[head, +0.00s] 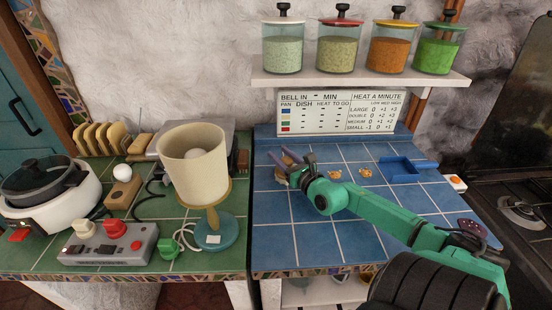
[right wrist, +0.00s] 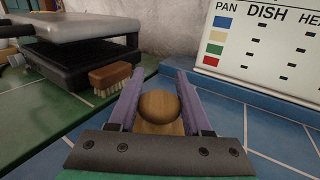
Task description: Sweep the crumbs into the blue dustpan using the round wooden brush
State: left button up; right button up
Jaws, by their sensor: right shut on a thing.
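The round wooden brush shows in the right wrist view as a brown ball-like knob (right wrist: 160,106) on a paler wooden base. My right gripper (right wrist: 159,78) is shut on it, with a purple finger on each side. In the head view this gripper (head: 284,158) is at the left of the blue tiled counter, and the brush is mostly hidden beside it. Its bristles are out of sight. Crumbs lie right of the gripper: one orange-brown clump (head: 335,174) and another (head: 365,172). The blue dustpan (head: 402,168) lies farther right, its handle pointing right. My left gripper is not in view.
A green tiled counter on the left holds a lamp (head: 193,158), a cooker (head: 45,190) and a switch box (head: 110,243). A rectangular wooden brush (right wrist: 110,76) lies near the grill. A sign (head: 340,112) stands behind.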

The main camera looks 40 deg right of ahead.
jog(key=shift+s+d+f+b, duration=0.2)
jog(key=shift+s+d+b, duration=0.3)
jog(key=shift+d+b, duration=0.15)
jog(key=shift+s+d+r, duration=0.15)
jog(key=shift+s+d, duration=0.45)
jog(key=shift+d, duration=0.15)
jog(key=shift+s+d+r+p, duration=0.15)
jog(key=shift+s+d+p, duration=0.6)
jog(key=shift+d+p, duration=0.35)
jog(key=shift+s+d, duration=0.3)
